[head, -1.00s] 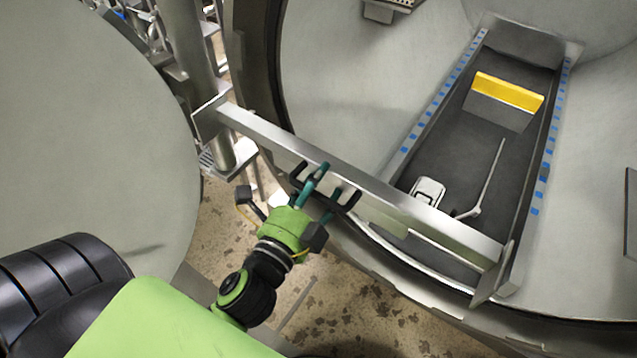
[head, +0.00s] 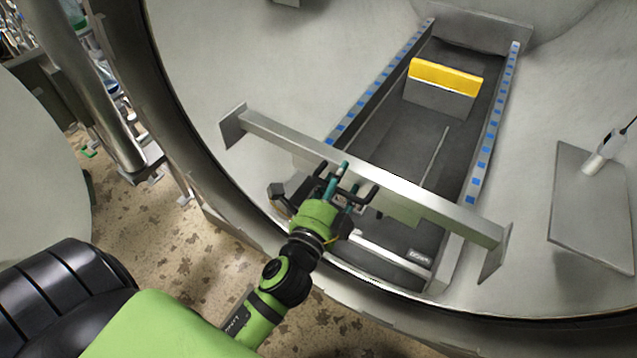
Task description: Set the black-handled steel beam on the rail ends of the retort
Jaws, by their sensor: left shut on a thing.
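The steel beam (head: 425,198) is a long grey bar with a flat plate at each end, slanting down to the right across the middle of the head view. My left gripper (head: 341,188) is shut on its black handle (head: 357,192) near the beam's middle. The beam is held in front of the retort's (head: 300,60) round mouth and crosses in front of the two blue-marked rails, the left rail (head: 378,88) and the right rail (head: 489,135). I cannot tell whether the beam touches the rails. The near end of the left rail is hidden behind beam and gripper. My right gripper is not in view.
A yellow-topped block (head: 445,78) stands in the dark channel between the rails, and a thin rod lies there. A grey plate (head: 597,205) with a white cylinder is on the right wall. Pipes (head: 95,85) stand at the left outside the retort.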

